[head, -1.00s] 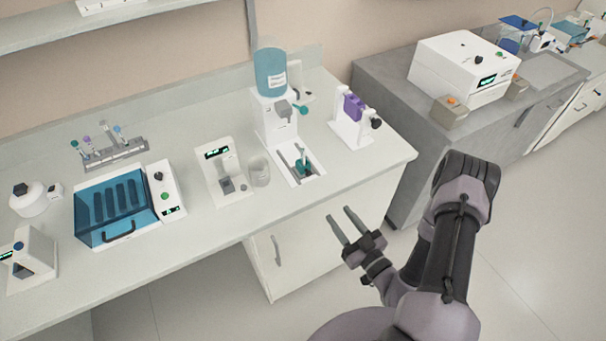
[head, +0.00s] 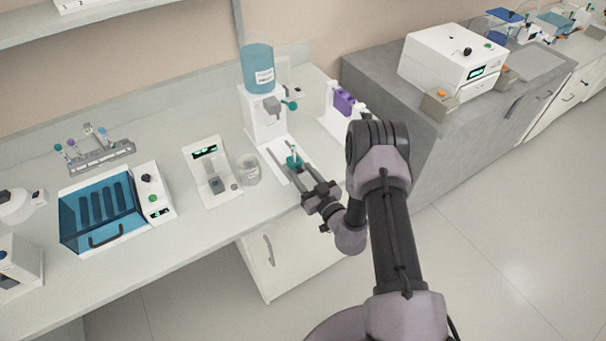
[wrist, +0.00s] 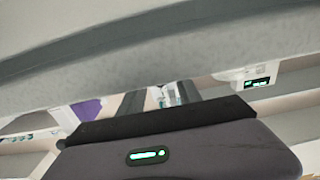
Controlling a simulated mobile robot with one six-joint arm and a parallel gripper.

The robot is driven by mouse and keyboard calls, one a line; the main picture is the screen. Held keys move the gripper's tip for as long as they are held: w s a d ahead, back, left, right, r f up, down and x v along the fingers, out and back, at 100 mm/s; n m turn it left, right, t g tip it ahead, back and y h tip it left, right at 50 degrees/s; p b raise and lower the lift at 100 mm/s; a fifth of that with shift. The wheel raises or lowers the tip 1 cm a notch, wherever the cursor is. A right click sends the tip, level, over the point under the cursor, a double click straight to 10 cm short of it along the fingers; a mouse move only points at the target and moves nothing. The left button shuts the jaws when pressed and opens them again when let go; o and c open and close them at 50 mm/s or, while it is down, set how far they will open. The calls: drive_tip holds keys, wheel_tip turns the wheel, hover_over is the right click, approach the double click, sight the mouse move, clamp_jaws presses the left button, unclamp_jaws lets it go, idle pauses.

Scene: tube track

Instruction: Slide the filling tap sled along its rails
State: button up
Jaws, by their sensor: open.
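The filling tap sled (head: 294,160), a small teal piece with an upright handle, sits on its rails on a white base plate in front of the dispenser (head: 264,115) with the blue bottle. My gripper (head: 291,164) is open and low over the front of that plate. Its two grey fingers reach toward the sled, one on either side of it in the head view. I cannot tell whether they touch it. In the wrist view a small pale and teal piece (wrist: 165,96) shows between the fingers, and a large grey shape hides most of the scene.
A glass beaker (head: 248,170) and a white device with a display (head: 211,172) stand left of the sled. A white stand with a purple block (head: 344,102) is to its right, close to my arm. A blue-lidded box (head: 103,210) lies further left.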

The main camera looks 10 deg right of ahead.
clamp_jaws()
idle(1.4)
